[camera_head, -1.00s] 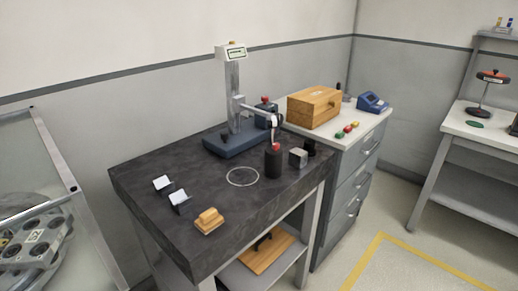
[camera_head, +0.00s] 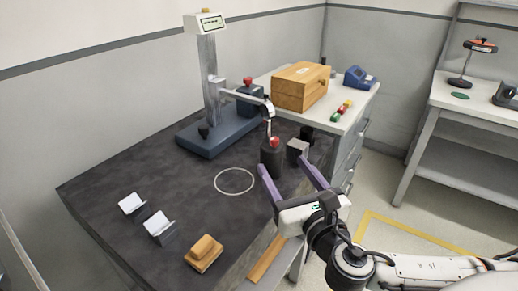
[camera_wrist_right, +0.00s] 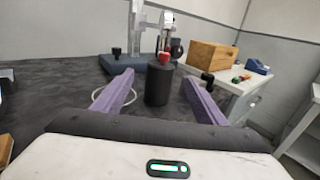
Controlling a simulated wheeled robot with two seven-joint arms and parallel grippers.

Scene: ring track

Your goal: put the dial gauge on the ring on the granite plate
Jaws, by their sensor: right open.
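A dark cylinder with a red top (camera_head: 271,160) stands upright on the granite plate (camera_head: 110,185); I cannot tell for sure that it is the dial gauge. It also shows in the right wrist view (camera_wrist_right: 158,88). A white ring outline (camera_head: 234,193) lies on the plate, left of the cylinder and nearer. My right gripper (camera_head: 283,165) is open and empty, its purple fingers pointing at the cylinder. In the right wrist view the cylinder appears between the fingertips, seemingly just beyond them. My left gripper is not in view.
A measuring stand (camera_head: 208,138) with a display is behind the cylinder, its arm reaching over it. A grey block (camera_head: 297,148) is close on the right. Two small white-faced holders (camera_head: 159,228) and a wooden block (camera_head: 203,252) are at the front. A wooden box (camera_head: 300,88) is beyond.

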